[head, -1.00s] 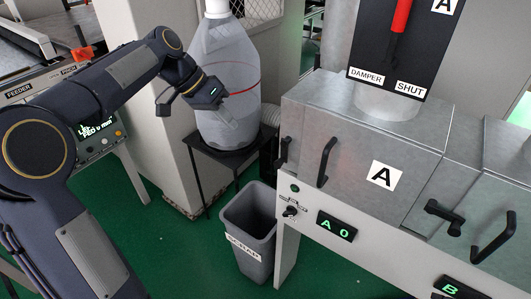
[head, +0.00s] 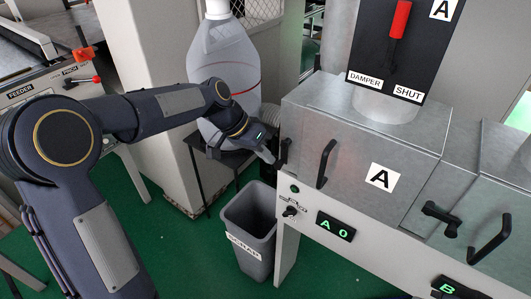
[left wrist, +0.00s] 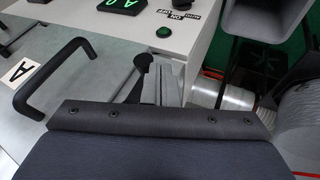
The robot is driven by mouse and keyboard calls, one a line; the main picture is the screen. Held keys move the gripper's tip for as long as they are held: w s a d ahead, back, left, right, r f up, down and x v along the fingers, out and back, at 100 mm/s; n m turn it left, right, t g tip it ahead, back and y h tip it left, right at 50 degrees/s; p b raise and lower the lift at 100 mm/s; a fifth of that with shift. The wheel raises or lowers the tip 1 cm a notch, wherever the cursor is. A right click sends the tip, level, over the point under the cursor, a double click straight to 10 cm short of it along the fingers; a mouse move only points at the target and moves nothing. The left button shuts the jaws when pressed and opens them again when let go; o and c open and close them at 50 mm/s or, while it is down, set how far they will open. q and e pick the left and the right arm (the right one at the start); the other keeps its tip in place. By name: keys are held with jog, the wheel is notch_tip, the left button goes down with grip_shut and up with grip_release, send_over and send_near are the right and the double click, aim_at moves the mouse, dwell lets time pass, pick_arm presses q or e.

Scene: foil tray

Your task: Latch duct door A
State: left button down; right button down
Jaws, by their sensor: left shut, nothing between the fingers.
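Duct door A (head: 350,160) is a grey metal panel marked A, with a black bar handle (head: 327,164); the panel lies flush in the duct front. Its small black latch lever (head: 285,151) stands roughly upright at the door's left edge. My left gripper (head: 270,157) is shut and empty, its tip just left of this lever. In the left wrist view, the latch lever (left wrist: 142,65) is beside my gripper fingers (left wrist: 169,85), and the door handle (left wrist: 55,75) is at left. I cannot tell whether fingers and lever touch. My right gripper is not in view.
A grey scrap bin (head: 248,235) stands below my left gripper. A green "A 0" display (head: 336,226) and a switch (head: 291,211) sit below the door. Door B's latch (head: 442,216) is at right.

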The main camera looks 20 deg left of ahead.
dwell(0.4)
pick_arm(q)
jog(key=shift+d+f+h+b, duration=0.1)
jog(key=shift+h+b, duration=0.25)
jog(key=shift+h, duration=0.05)
jog(key=d+n+h+b, duration=0.1)
jog(key=h+b, duration=0.4)
jog(key=s+d+n+g+h+b, duration=0.1)
jog(key=d+n+h+b, duration=0.1)
jog(key=h+b, duration=0.3)
jog(key=s+d+n+h+b, duration=0.1)
jog(key=d+n+h+b, duration=0.1)
jog(key=h+b, duration=0.3)
jog(key=shift+f+b, duration=0.3)
jog(key=shift+b, duration=0.4)
jog(key=shift+d+r, duration=0.1)
dwell(0.4)
